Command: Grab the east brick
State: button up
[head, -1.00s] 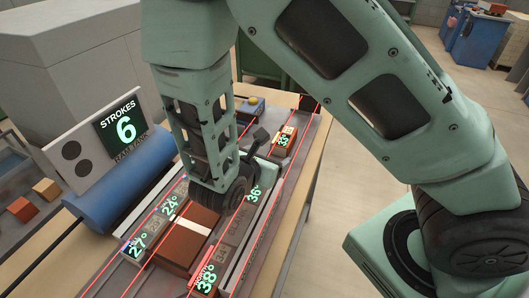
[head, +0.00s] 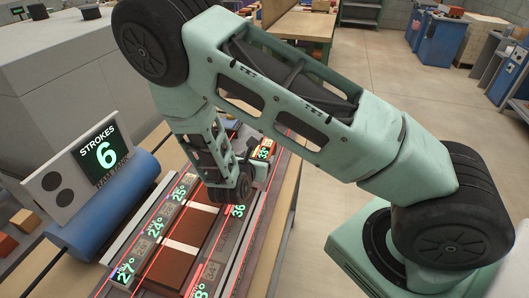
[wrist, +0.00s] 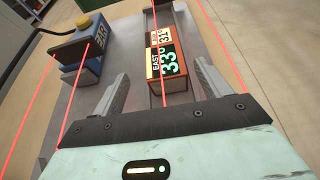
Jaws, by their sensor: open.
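The east brick (wrist: 180,84) is a small orange-brown block with an "EAST 33°" label, lying ahead of my gripper in the wrist view. My gripper (wrist: 162,70) is open, with one finger on each side of the brick's line and nothing held. The brick looks to be between or just beyond the fingertips; I cannot tell how deep. In the head view the east brick (head: 266,143) shows its 33° readout at the far end of the bench, and my gripper (head: 258,172) is close to it, partly hidden by my arm.
A blue box with a yellow button (wrist: 84,58) stands left of my gripper. Red laser lines run along the bench. A "STROKES 6" panel (head: 98,150) and blue roller (head: 105,215) stand left.

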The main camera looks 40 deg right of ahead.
aim_at(263, 152)
jog(key=x, duration=0.1)
jog(key=p+x, duration=0.2)
jog(key=x, duration=0.1)
jog(key=shift+s+d+r, duration=0.1)
jog(key=shift+s+d, duration=0.15)
jog(key=shift+d, duration=0.05)
jog(key=shift+w+d+f, duration=0.3)
jog(key=c, duration=1.4)
jog(key=shift+r, duration=0.15)
